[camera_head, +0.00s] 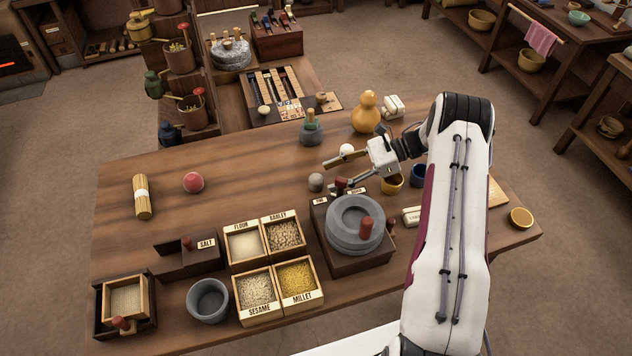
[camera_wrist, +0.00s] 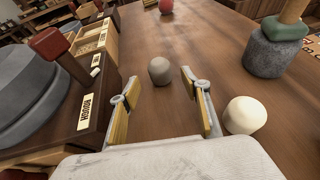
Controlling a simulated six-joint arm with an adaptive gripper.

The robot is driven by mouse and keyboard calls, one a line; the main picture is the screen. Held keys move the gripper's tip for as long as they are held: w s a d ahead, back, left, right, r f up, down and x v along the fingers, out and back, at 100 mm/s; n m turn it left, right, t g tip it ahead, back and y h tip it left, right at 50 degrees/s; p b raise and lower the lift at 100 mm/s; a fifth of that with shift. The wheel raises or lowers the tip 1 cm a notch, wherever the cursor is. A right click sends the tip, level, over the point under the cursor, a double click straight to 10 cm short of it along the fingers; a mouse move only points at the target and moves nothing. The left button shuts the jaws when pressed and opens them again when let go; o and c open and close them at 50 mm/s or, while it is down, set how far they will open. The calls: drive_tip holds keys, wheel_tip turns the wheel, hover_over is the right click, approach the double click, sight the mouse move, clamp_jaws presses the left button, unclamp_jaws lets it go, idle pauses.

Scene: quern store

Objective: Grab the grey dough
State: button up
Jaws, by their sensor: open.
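The grey dough (camera_head: 316,182) is a small rounded lump on the wooden table, left of the stone quern's upper edge. In the wrist view the grey dough (camera_wrist: 160,70) appears centred between the fingertips and a little beyond them. My gripper (camera_head: 337,174) is open and empty, to the right of the dough, with its fingers pointing left toward it. The wrist view shows the two fingers of my gripper (camera_wrist: 160,84) spread apart with tan inner pads. No contact with the dough shows.
A cream ball (camera_wrist: 244,115) lies close by my right finger in the wrist view. The quern (camera_head: 352,225) and its wooden base stand close on the other side. A red ball (camera_head: 193,182) lies farther left, across bare table.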

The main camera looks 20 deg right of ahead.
sight(320, 180)
drive_tip(key=shift+x, duration=2.35)
drive_tip(key=c, duration=1.2)
